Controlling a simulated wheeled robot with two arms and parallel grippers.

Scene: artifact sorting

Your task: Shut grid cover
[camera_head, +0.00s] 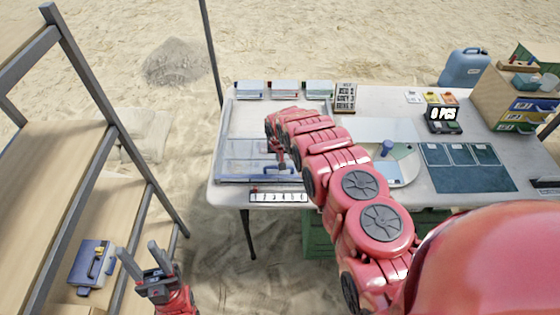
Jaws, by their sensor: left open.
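The grid cover (243,168) is a clear, bluish panel with a blue handle at its front edge. It lies over the front part of a shallow light frame (224,135) on the left of the table. Its right part is partly hidden by my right arm, and I cannot tell whether it lies fully flat. My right gripper (281,160) is small and partly hidden at the handle; I cannot tell whether its fingers hold it. My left gripper (143,260) is open and empty at the lower left, beside the shelf and well away from the cover.
A metal rack with wooden shelves (60,165) stands on the left, with a blue case (92,264) on a low shelf. Several small boxes (284,89) line the table's back edge. A ruler strip (278,197) lies at the front. A dark blue mat (460,173) lies to the right.

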